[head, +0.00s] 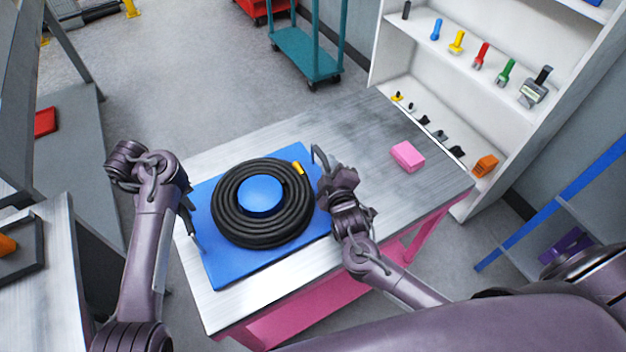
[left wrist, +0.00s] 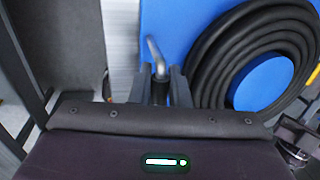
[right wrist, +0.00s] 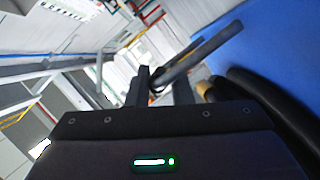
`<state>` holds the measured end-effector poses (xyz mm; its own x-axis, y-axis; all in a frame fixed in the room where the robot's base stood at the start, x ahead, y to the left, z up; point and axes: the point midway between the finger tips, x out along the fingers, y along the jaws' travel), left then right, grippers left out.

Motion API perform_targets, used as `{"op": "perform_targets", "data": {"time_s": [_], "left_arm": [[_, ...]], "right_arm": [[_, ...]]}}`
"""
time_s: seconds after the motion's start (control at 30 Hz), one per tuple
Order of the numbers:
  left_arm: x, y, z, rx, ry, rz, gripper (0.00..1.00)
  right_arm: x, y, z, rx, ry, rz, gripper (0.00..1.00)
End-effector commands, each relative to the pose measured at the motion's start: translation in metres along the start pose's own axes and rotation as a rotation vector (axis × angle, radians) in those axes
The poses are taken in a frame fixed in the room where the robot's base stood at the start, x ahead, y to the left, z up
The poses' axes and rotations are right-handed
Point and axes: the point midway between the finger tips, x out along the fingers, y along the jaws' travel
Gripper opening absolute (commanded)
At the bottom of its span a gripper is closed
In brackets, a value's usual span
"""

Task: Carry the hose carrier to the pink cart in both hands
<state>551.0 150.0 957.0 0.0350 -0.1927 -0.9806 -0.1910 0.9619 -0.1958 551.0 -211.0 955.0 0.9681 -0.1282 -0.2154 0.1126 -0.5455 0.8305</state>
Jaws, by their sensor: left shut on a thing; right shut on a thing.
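The hose carrier (head: 218,268) is a blue board with a coiled black hose (head: 228,226) around a blue hub (head: 262,195). It lies flat over the left part of the metal top of the pink cart (head: 408,216); I cannot tell whether it touches. My left gripper (head: 187,208) is shut on the carrier's left handle, a grey bar in the left wrist view (left wrist: 154,52). My right gripper (head: 324,176) is shut on the right handle (head: 319,156), a dark bar in the right wrist view (right wrist: 208,48). The fingers partly hide both handles.
A pink block (head: 407,156) sits on the cart top right of the carrier. A white shelf (head: 440,75) with several coloured parts stands behind. A teal trolley (head: 305,52) stands at the back. A grey bench (head: 75,150) is at left. The cart's right part is mostly clear.

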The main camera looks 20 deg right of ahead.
Motion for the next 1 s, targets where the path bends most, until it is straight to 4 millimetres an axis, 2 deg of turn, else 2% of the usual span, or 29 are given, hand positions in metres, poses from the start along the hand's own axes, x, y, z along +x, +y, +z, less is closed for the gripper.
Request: {"op": "perform_targets", "data": {"time_s": [0.03,0.07,0.2,0.57,0.67,0.83,1.0], "left_arm": [[0.003,0.006,0.004,-0.006,-0.011,0.007,0.00],[0.001,0.006,0.003,-0.006,-0.009,0.008,0.20],[0.001,0.004,0.002,-0.005,-0.007,0.006,0.38],[-0.004,0.003,0.002,-0.002,-0.006,0.004,0.38],[-0.017,0.003,0.003,0.000,-0.009,0.006,0.38],[-0.050,0.003,0.002,0.000,-0.009,0.004,0.38],[-0.062,0.001,0.001,0.000,-0.001,-0.002,0.38]], "right_arm": [[0.003,0.000,0.010,-0.008,-0.014,0.012,0.00],[0.002,0.001,0.009,-0.009,-0.016,0.008,0.23],[0.001,0.001,0.007,-0.007,-0.014,0.006,0.41],[0.001,0.000,0.003,-0.002,-0.006,0.004,0.41],[0.001,0.000,0.003,-0.001,-0.005,0.003,0.41],[0.001,0.000,0.002,0.000,-0.004,0.003,0.41],[0.001,0.000,0.002,0.000,-0.003,0.003,0.41]]}}
